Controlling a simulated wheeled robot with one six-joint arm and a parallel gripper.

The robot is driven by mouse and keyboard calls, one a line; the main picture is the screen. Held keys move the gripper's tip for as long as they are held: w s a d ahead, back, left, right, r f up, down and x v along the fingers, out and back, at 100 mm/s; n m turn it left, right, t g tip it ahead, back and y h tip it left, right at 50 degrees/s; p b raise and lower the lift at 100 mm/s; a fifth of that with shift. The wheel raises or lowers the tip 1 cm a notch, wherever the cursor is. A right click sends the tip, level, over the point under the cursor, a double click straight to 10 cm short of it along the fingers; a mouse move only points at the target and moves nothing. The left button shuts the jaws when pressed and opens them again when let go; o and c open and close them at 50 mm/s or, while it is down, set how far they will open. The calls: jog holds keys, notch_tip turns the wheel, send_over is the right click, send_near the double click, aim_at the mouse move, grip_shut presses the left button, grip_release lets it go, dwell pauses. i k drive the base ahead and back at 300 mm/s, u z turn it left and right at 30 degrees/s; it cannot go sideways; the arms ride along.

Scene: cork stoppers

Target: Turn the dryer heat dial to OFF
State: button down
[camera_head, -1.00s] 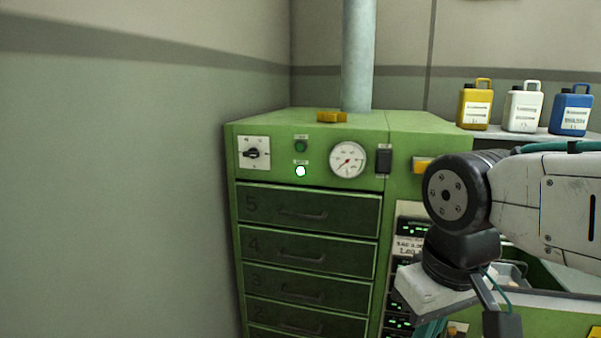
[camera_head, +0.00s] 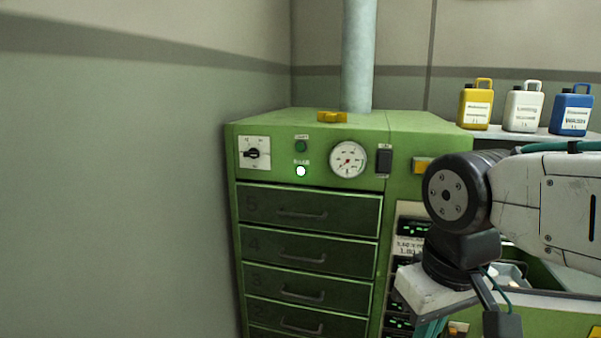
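The heat dial (camera_head: 252,154) is a black knob on a white square plate at the upper left of the front of the green dryer (camera_head: 320,182). Its pointer looks roughly horizontal; the plate's markings are too small to read. My arm is at the right, bent downward in front of the dryer's right part, well apart from the dial. The end of my gripper is not clearly shown; only the wrist and a dark finger-like part show at the lower right, so its opening cannot be told.
Right of the dial are a green button (camera_head: 301,146), a lit white lamp (camera_head: 301,171) and a round gauge (camera_head: 348,159). Numbered drawers (camera_head: 300,213) with handles lie below. Yellow (camera_head: 476,104), white (camera_head: 524,108) and blue (camera_head: 571,109) jugs stand at the back right. Space before the dial is clear.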

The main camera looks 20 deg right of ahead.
aim_at(253, 153)
jog(key=z, duration=2)
jog(key=i, duration=0.6)
jog(key=u, duration=2.25)
jog(key=i, duration=0.5)
jog(key=z, duration=0.05)
